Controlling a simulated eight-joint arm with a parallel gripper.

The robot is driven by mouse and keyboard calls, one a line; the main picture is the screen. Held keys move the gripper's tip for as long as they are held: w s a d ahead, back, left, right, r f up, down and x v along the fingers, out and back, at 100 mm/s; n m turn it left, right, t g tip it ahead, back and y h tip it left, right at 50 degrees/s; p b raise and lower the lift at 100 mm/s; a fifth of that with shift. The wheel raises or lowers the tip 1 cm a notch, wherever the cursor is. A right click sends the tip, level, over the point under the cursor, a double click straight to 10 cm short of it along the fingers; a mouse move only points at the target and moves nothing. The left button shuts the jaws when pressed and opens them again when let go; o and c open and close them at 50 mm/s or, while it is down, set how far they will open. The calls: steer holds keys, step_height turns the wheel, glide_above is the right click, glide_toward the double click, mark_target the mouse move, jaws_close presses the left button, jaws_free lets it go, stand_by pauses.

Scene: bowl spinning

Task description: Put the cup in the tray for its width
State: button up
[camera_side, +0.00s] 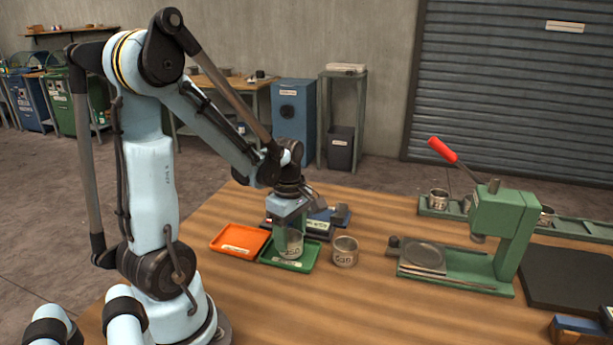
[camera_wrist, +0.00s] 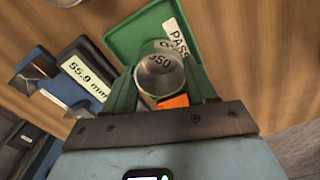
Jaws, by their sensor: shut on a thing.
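My gripper (camera_side: 289,238) is shut on a metal cup (camera_side: 295,245), its green fingers on either side of the cup wall. In the wrist view the cup (camera_wrist: 160,72) sits upright between the fingertips, with dark marks partly readable on its side. The gripper holds it over the green tray (camera_side: 300,268), inside its outline; I cannot tell whether the cup's base touches the tray floor. The wrist view shows the green tray (camera_wrist: 122,42) with a white label starting "PASS". An orange tray (camera_side: 225,239) lies just left of the green one; a small orange patch shows below the cup in the wrist view.
A second metal cup (camera_side: 345,252) stands right of the green tray. A dark blue gauge block (camera_side: 322,218), labelled 55.9 mm in the wrist view (camera_wrist: 60,88), lies behind the tray. A green press (camera_side: 500,235) with a red handle stands right.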

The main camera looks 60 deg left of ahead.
steer(key=shift+f, duration=0.1)
stand_by(0.3)
steer(key=o, duration=1.2)
step_height(320, 180, up, 8)
stand_by(0.7)
steer(key=w+d+r+m+t, duration=0.1)
steer(key=d+m+t, duration=0.2)
steer(key=d+m, duration=0.4)
steer(key=w+d+r+m+t, duration=0.1)
steer(key=d+m+t, duration=0.3)
steer(key=m, duration=1.2)
steer(key=w+d, duration=0.1)
steer(key=d, duration=0.3)
steer(key=shift+d+r, duration=0.15)
steer(key=shift+r, duration=0.15)
